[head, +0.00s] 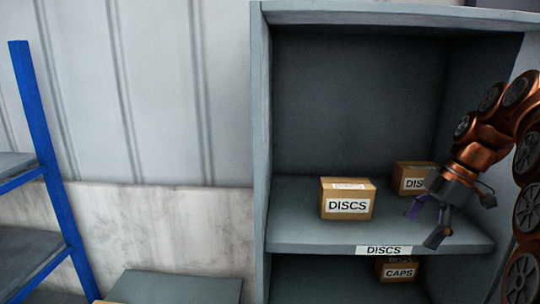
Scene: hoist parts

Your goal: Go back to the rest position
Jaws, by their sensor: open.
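My gripper (427,222) is at the right of the head view, at the end of my copper-coloured arm. Its fingers are spread, point down and left, and hold nothing. It is in front of the right part of the grey shelf unit (262,150). It partly covers a cardboard box labelled "DIS…" (408,170); whether it touches that box cannot be told.
A box labelled "DISCS" (347,204) stands on the shelf, left of my gripper. A "DISCS" label (384,250) is on the shelf's front edge. A box labelled "CAPS" (398,273) sits below. A blue-framed rack (48,150) stands at the left.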

